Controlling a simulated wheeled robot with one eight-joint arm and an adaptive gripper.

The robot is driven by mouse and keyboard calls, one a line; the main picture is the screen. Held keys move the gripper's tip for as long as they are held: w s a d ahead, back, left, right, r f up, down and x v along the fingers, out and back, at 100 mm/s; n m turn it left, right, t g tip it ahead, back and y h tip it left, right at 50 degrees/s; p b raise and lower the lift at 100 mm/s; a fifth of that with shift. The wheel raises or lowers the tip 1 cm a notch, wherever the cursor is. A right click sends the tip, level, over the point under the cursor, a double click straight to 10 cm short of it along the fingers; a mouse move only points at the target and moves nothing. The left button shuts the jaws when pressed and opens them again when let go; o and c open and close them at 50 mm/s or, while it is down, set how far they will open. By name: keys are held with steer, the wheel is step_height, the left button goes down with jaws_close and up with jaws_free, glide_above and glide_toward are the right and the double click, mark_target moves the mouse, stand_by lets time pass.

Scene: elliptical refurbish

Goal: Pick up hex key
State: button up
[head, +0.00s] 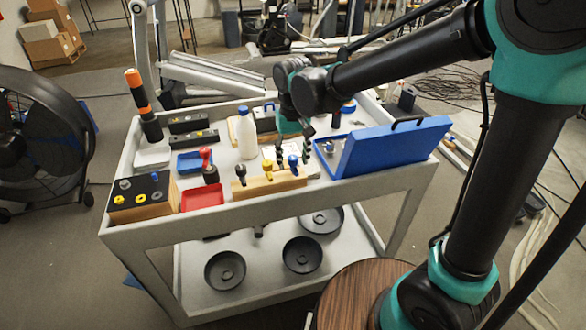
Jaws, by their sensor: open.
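I cannot pick out a hex key with certainty. A wooden block (262,189) near the front middle of the cart holds small upright tools. One has a black top (240,171), one a yellow top (268,167) and one a blue top (293,162). Any of these may be the hex key, but they are too small to tell. My gripper (292,152) points down above the cart, just behind the right part of the wooden block. Its dark fingers are apart, and I see nothing held between them. The arm hides part of the cart top behind it.
The grey cart (270,210) also holds a blue case (392,150) at right, a white bottle (247,135), a red tray (203,196), a blue tray (194,161) and an orange-and-black tool (143,104). Dark round weights lie on its lower shelf. A fan (40,140) stands left.

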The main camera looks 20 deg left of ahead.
steer(key=shift+f, duration=0.1)
steer(key=shift+c, duration=0.2)
jaws_close()
step_height(320, 180, up, 20)
stand_by(0.9)
steer(key=c, duration=0.7)
jaws_free()
steer(key=shift+c, duration=0.2)
jaws_close()
